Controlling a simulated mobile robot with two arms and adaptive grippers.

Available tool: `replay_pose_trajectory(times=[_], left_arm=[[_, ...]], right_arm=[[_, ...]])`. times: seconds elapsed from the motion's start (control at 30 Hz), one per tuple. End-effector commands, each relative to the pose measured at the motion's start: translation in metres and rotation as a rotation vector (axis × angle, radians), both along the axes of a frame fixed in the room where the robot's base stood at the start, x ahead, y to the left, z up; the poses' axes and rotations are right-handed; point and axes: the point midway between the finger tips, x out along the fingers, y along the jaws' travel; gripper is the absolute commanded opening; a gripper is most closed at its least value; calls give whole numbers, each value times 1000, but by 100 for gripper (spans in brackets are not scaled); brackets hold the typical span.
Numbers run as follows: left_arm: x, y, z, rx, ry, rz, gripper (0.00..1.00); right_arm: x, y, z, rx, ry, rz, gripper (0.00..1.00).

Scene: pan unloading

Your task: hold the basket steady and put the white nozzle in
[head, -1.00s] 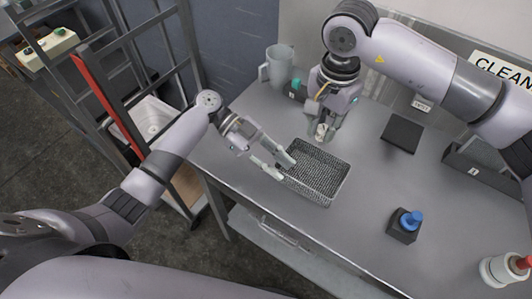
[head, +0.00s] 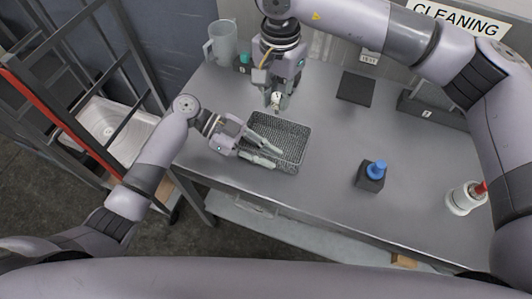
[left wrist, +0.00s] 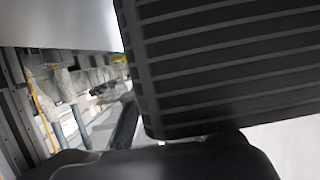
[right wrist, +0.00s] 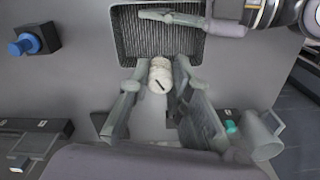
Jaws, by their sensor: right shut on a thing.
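The dark wire-mesh basket (head: 298,140) sits on the metal table. My right gripper (head: 275,102) is shut on the white nozzle (right wrist: 160,74), just beyond the basket's back edge; the nozzle also shows small in the head view (head: 276,98). In the right wrist view the basket (right wrist: 128,42) lies just past the nozzle. My left gripper (head: 272,156) is at the basket's near-left side, its two fingers apart, one over the basket and one at its outer side. Contact with the wall cannot be told. A dark ribbed surface, perhaps the basket, fills much of the left wrist view.
A blue-topped black block (head: 371,176) stands right of the basket. A dark flat pad (head: 355,87) lies behind. A clear jug (head: 222,42) stands at the back left, and a white bottle with a red top (head: 465,198) at the right. Table between them is clear.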

Motion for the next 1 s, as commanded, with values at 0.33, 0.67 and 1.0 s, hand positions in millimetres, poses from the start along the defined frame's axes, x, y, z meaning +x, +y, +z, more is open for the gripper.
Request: replay_pose_trajectory(times=[0.33,0.67,1.0], left_arm=[[0,0,0,0,0,0,0],[0,0,0,0,0,0,0],[0,0,0,0,0,0,0]], right_arm=[[0,0,0,0,0,0,0],[0,0,0,0,0,0,0],[0,0,-43,-1,2,0,0]])
